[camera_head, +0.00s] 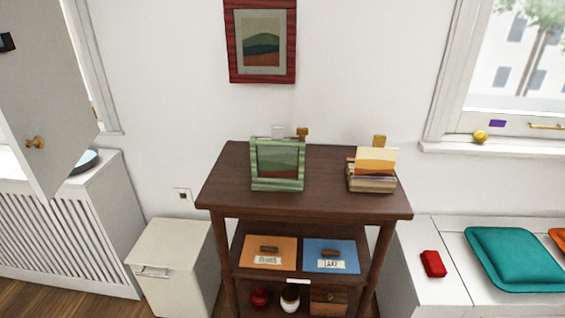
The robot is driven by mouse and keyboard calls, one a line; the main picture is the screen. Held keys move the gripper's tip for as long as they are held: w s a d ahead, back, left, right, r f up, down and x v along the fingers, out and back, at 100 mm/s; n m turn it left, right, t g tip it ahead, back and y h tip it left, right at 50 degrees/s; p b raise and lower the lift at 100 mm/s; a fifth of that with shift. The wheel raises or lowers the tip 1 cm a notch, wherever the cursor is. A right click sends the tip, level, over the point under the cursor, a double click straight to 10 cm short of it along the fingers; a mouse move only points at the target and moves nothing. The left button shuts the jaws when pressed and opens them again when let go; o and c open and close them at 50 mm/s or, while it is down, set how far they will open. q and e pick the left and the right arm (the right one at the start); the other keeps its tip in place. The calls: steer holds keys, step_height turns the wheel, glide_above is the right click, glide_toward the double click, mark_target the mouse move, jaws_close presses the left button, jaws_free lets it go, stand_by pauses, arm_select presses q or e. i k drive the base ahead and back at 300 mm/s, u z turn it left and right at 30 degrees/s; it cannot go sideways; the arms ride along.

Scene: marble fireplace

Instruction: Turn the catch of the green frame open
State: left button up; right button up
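The green frame (277,185) stands upright on the dark wooden table (330,205), left of its middle, with a picture of hills in it. A small brown-gold piece (302,132) shows above its top right corner; it may be the catch, but I cannot tell how it is turned. A pale grey piece (278,131) shows above the top edge, near the middle. The back of the frame is hidden. Neither of my grippers is in view.
A stack of cards (372,181) stands at the table's right, with a tan piece (379,141) behind it. Tabletop between frame and stack is clear. Orange (268,243) and blue (331,246) folders lie below. A red frame (291,66) hangs above.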

mark_target(302, 132)
steer(key=z, duration=1.6)
steer(key=i, duration=1.15)
steer(key=u, duration=2.7)
